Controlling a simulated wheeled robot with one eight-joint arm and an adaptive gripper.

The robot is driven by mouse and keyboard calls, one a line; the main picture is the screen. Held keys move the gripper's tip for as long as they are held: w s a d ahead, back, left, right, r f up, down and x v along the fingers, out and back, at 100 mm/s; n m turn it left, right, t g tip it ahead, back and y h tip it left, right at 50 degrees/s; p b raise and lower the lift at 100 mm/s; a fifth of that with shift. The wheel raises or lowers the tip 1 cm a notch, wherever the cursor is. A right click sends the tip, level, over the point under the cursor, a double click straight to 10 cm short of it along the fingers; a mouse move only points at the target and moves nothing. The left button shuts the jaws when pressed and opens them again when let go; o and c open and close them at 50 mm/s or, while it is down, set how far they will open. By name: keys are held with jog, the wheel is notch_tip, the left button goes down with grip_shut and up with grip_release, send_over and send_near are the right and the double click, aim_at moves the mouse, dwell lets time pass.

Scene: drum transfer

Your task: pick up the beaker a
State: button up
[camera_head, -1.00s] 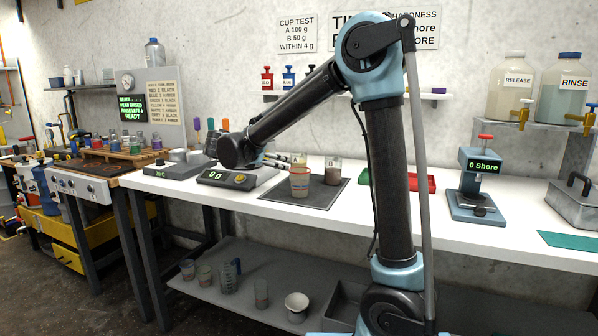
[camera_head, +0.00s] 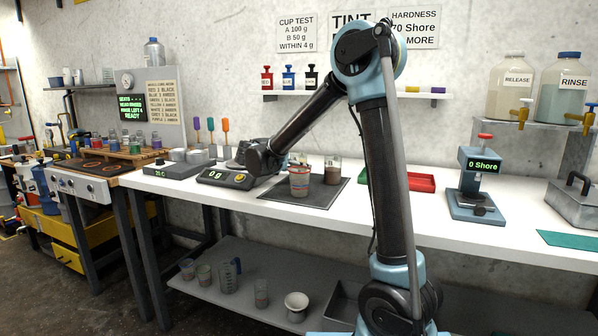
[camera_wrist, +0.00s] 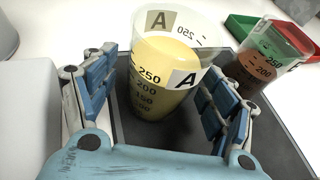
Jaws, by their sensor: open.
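Beaker A (camera_wrist: 163,80) is a clear cup with an "A" label and volume marks, holding yellow liquid. It stands upright on a dark mat (camera_head: 325,196) on the white bench in the head view, where it also shows (camera_head: 299,182). My gripper (camera_wrist: 160,104) is open, with one blue finger on each side of the beaker. The beaker is between the fingers; I see small gaps and cannot tell whether either finger touches it. In the head view the gripper is small and partly hidden behind my forearm.
Beaker B (camera_head: 332,172), with dark liquid, stands close behind on the right; it also shows in the wrist view (camera_wrist: 268,60). A scale reading 0 g (camera_head: 226,178) is left of the mat. Red and green trays (camera_head: 420,183) lie to the right.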

jog(key=shift+w+d+f, duration=0.2)
jog(key=shift+w+d, duration=0.25)
jog(key=c, duration=1.4)
jog(key=shift+o, duration=0.2)
jog(key=shift+r, duration=0.25)
